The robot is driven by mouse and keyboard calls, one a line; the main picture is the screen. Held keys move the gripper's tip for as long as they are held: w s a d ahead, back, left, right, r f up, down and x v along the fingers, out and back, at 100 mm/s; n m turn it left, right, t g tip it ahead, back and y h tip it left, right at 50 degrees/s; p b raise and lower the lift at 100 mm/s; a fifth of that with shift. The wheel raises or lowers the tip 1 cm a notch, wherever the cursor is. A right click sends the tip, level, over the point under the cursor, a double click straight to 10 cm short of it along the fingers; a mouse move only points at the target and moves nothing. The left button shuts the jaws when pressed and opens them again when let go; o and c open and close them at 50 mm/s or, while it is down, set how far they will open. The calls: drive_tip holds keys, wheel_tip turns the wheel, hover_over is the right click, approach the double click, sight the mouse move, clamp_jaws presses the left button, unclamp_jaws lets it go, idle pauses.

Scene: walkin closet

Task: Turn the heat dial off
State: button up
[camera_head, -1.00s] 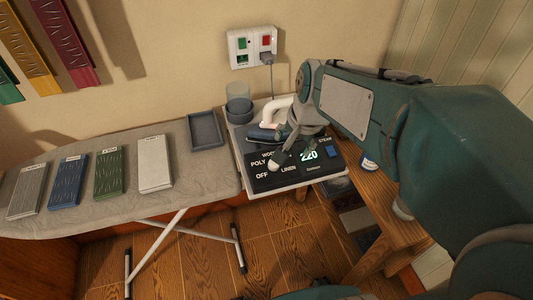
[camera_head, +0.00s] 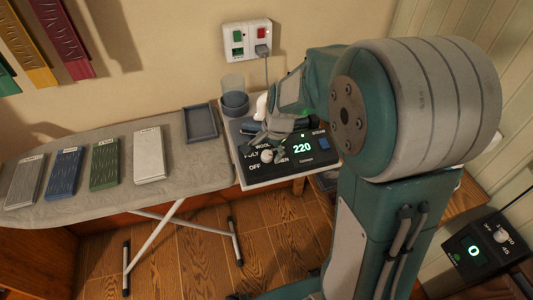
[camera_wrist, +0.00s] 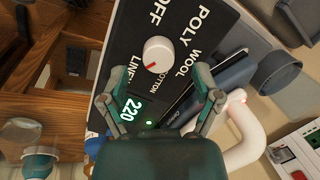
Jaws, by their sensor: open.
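The heat dial (camera_head: 267,156) is a round white knob on the black control panel (camera_wrist: 119,55), and it also shows in the wrist view (camera_wrist: 157,54). Its red mark points towards the LINEN label. OFF, POLY and WOOL are printed around it, and the green display (camera_head: 302,148) reads 220. My gripper (camera_wrist: 162,96) is open and empty, its two fingers spread either side of the panel's lower part. The dial lies ahead of the fingertips, between their lines, with no visible contact. In the head view my gripper (camera_head: 270,136) is just behind the dial, partly hidden by my arm.
A dark iron with a white handle (camera_wrist: 245,130) sits close beside the panel. A grey tray (camera_head: 200,123) and cup (camera_head: 235,104) stand nearby. A wall outlet (camera_head: 248,40) feeds a cord. Another device with a dial (camera_head: 481,246) reads 0 at right.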

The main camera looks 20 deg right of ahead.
sight(267, 154)
drive_tip(key=shift+x, duration=1.55)
drive_tip(key=shift+d, duration=0.1)
clamp_jaws()
